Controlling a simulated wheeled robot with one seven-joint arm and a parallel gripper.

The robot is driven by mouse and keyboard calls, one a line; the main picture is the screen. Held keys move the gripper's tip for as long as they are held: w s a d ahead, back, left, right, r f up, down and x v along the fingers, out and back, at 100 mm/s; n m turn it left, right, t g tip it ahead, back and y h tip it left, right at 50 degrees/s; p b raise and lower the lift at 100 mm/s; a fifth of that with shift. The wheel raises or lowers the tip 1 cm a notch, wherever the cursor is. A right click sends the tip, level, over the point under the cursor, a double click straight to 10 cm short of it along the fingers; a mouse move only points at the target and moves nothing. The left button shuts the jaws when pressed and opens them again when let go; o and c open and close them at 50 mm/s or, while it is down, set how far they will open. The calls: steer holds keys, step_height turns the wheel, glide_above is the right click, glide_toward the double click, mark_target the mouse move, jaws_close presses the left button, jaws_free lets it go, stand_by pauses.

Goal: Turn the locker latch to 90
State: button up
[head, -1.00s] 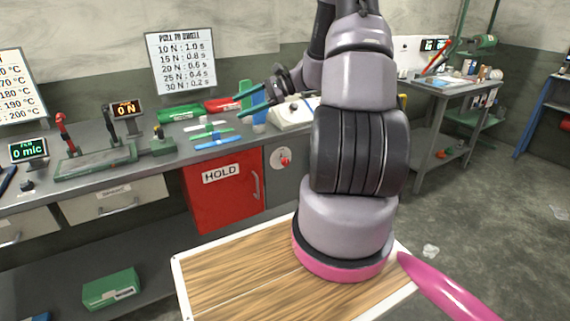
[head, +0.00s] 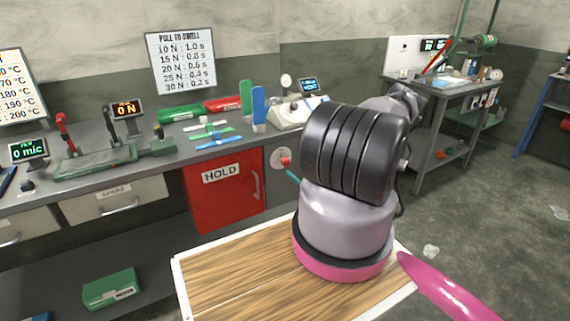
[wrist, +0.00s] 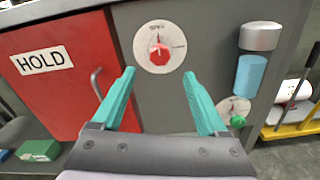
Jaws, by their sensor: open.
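A red latch knob (wrist: 159,48) sits on a round white dial on the grey panel, just right of the red locker door (wrist: 70,75) marked HOLD. It also shows in the head view (head: 285,160). The knob's narrow end seems to point up, and the dial marks are too small to read. My gripper (wrist: 159,75) has teal fingers spread wide and empty. In the wrist view its tips frame the space just below the dial. I cannot tell how far the tips are from the panel. In the head view my arm hides most of the gripper.
A second dial with a green knob (wrist: 237,121) and a blue cylinder (wrist: 250,74) with a grey cap are at the right of the panel. The workbench (head: 150,160) runs above the locker.

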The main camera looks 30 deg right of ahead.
mark_target(286, 164)
steer(key=w, duration=1)
steer(key=shift+w+a, duration=0.2)
steer(key=shift+w, duration=0.15)
jaws_close()
